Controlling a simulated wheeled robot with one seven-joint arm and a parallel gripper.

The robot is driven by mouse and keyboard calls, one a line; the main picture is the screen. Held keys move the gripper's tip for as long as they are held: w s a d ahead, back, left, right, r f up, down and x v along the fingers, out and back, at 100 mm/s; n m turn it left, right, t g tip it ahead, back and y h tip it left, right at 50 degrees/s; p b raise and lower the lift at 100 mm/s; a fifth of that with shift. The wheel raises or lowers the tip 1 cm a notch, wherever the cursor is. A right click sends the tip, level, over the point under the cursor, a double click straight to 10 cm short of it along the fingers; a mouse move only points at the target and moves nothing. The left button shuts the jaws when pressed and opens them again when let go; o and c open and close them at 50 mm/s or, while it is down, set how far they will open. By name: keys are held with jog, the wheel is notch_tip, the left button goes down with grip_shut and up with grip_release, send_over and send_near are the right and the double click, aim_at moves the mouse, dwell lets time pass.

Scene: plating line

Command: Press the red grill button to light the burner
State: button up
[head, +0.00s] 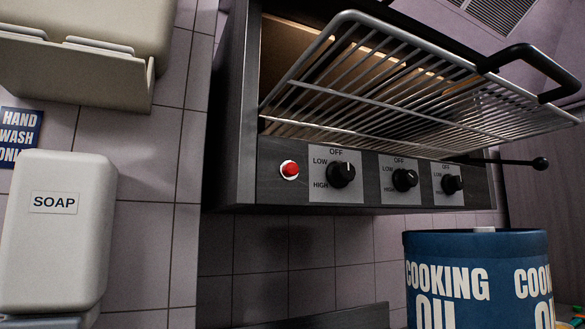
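The red grill button (290,169) shows in the head view, in a white ring at the left end of the grill's dark front panel. The grill (235,120) is a dark box on the tiled wall, with a warm-toned interior. Three black knobs sit right of the button: the nearest knob (341,174), a middle knob (404,179) and a far knob (452,184). No flame is visible. My gripper is not in view.
A wire rack (400,97) with a black handle (530,68) juts out above the panel. A black-tipped lever (540,164) sticks out at right. A blue cooking oil drum (476,255) stands below right. A soap dispenser (55,235) is at left. Space before the button looks clear.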

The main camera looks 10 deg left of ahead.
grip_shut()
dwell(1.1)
